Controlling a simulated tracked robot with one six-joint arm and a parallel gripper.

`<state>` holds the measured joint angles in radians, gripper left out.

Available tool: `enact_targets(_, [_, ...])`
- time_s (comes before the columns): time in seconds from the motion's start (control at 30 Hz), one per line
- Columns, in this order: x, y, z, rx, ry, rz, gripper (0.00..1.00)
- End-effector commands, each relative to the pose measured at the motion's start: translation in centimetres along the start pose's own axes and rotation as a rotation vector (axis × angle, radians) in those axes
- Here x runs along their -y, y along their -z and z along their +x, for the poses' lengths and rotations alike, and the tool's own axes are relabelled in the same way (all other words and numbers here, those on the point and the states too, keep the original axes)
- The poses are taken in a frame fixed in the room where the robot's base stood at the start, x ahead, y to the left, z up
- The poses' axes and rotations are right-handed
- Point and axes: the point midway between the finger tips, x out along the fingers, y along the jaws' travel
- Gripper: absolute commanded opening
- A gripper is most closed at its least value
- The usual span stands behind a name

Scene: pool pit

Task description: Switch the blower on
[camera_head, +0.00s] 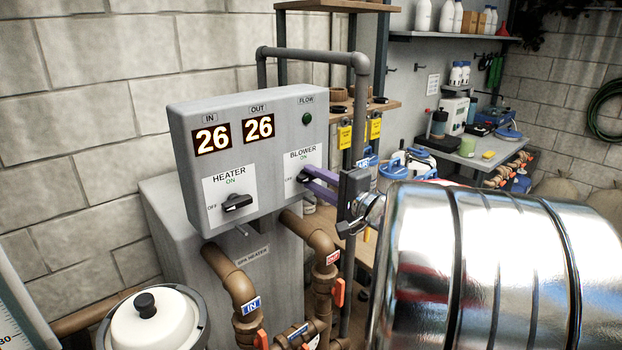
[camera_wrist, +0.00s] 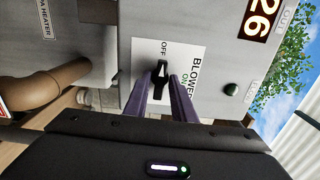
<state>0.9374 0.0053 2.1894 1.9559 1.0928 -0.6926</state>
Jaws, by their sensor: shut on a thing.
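The blower switch is a black rotary knob (camera_head: 302,178) on a white plate at the right of the grey spa heater control box (camera_head: 185,135). In the wrist view the knob (camera_wrist: 159,72) stands between my purple fingers, its tip pointing towards the OFF label. The ON label (camera_wrist: 184,88) lies a quarter turn away. My gripper (camera_head: 308,182) reaches the knob from the right and is shut on it; the fingertips (camera_wrist: 162,82) lie on either side of it. The fingers hide part of the knob in the head view.
The heater knob (camera_head: 237,203) is on the same panel to the left. Brown pipes (camera_head: 229,270) with orange valve handles run below the box. A grey pipe (camera_head: 360,110) rises behind it. A white lidded pot (camera_head: 155,325) stands at the front left.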

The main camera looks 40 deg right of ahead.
Motion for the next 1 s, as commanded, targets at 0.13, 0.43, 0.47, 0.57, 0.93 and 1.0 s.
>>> enact_targets(0.13, [-0.37,-0.04,-0.04,0.0,-0.007,0.1,0.02])
enact_targets(0.43, [-0.45,-0.05,-0.04,-0.001,-0.008,0.334,0.02])
enact_targets(0.47, [-0.46,-0.05,-0.05,-0.001,-0.008,0.356,0.02])
enact_targets(0.57, [-0.48,-0.06,-0.05,-0.001,-0.009,0.434,0.02])
enact_targets(0.93, [-0.58,-0.07,-0.06,-0.003,-0.01,0.718,0.02])
enact_targets(1.0, [-0.59,-0.07,-0.06,-0.003,-0.01,0.772,0.02])
